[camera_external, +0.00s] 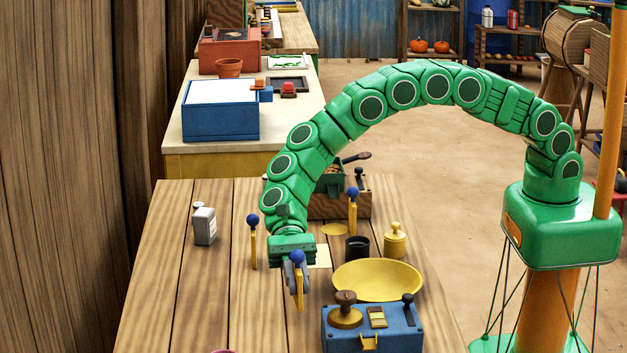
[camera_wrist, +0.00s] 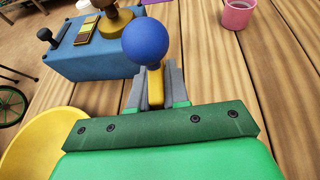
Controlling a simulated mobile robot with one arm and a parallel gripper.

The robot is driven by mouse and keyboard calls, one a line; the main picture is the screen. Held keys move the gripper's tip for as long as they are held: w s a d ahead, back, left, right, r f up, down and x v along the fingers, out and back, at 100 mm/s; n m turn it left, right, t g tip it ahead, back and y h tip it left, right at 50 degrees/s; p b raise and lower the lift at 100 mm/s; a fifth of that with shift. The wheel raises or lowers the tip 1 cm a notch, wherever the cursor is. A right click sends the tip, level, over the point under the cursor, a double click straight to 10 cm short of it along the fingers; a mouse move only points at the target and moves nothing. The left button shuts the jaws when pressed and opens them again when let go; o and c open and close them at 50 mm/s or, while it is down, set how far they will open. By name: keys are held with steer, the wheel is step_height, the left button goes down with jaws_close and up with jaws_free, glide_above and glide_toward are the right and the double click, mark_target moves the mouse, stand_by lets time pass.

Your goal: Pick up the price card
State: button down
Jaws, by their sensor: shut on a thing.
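My gripper (camera_external: 297,277) is at the left end of the green arm, over the wooden table. Its grey jaws are shut on a yellow stick with a blue ball (camera_external: 298,257) on top. In the wrist view the blue ball (camera_wrist: 150,43) stands up between the jaws (camera_wrist: 155,88). I cannot tell whether the stick's lower end touches the table. A pale flat card (camera_external: 322,257) lies on the table just right of my gripper, partly hidden by it; I cannot tell whether it is the price card.
A yellow bowl (camera_external: 378,281) and a blue box with a lever and knob (camera_external: 385,335) stand close on the right. Two similar blue-balled sticks (camera_external: 253,243) (camera_external: 353,212) stand behind. The table's left front is mostly clear.

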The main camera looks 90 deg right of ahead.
steer(key=s+d+r, duration=0.6)
steer(key=s+r, duration=0.3)
steer(key=s, duration=0.2)
steer(key=shift+s+d, duration=0.3)
steer(key=shift+d, duration=0.05)
